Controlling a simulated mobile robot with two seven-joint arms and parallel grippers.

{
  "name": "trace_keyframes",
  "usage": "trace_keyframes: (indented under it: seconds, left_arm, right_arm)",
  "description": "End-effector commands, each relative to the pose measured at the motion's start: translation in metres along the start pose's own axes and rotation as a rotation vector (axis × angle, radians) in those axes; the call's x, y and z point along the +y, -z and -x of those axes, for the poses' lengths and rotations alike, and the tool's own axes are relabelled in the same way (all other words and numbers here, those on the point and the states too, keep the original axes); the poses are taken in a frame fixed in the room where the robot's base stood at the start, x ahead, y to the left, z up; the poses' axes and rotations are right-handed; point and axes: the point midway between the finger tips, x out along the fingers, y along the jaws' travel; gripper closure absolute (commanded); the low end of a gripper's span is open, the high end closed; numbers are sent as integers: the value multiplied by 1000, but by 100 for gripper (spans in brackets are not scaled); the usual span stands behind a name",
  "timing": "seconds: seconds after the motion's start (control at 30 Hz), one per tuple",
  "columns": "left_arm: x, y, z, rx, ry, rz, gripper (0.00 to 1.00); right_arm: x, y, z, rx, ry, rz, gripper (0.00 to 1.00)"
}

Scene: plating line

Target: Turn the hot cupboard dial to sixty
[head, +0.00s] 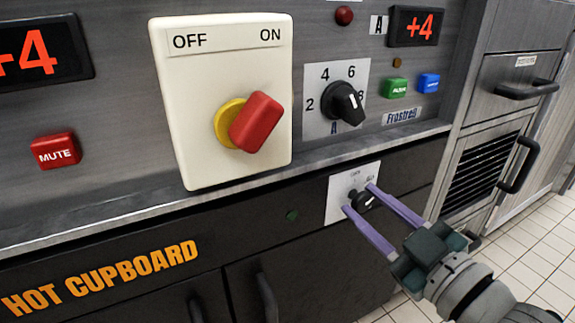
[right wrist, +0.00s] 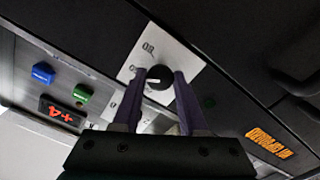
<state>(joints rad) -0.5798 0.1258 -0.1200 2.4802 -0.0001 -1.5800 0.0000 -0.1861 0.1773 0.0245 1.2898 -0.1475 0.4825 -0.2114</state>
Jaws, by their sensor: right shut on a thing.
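The hot cupboard dial (head: 362,200) is a small black knob with a white pointer line on a white plate (head: 336,208), to the right of the orange HOT CUPBOARD lettering (head: 105,278). My right gripper (head: 360,199) has its purple fingers on either side of the knob, shut on it. In the right wrist view the dial (right wrist: 158,78) sits between the two fingertips (right wrist: 159,84). Its white line shows there. The fingers and the view angle hide most of the scale, so I cannot read the exact setting. My left gripper is not in view.
Above the ledge are a large red and yellow OFF/ON switch (head: 256,122), another black dial (head: 343,103) numbered 2 to 8, green (head: 395,89) and blue (head: 429,83) buttons and a red MUTE button (head: 56,151). Cupboard handles (head: 266,297) stick out below. Tiled floor (head: 520,248) lies at right.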

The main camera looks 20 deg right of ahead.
Motion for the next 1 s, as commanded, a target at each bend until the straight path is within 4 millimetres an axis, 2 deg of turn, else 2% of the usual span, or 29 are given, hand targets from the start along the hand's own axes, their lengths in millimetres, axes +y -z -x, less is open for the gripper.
trace_keyframes:
  seconds: [0.2, 0.23, 0.47, 0.77, 0.87, 1.0]
  left_arm:
    - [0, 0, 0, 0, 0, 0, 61]
    - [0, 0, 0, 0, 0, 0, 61]
    - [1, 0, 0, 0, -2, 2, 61]
    - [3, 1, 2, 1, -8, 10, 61]
    - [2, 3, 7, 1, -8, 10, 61]
    - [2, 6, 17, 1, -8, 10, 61]
  right_arm:
    - [0, 1, 0, 3, -1, 1, 100]
    - [0, 1, 0, 3, -1, 2, 55]
    - [0, 1, 0, 2, 0, 2, 29]
    - [0, 0, 3, -1, 1, 2, 28]
    - [0, 1, 14, -3, 2, 1, 28]
    - [1, 2, 43, -4, 2, 1, 28]
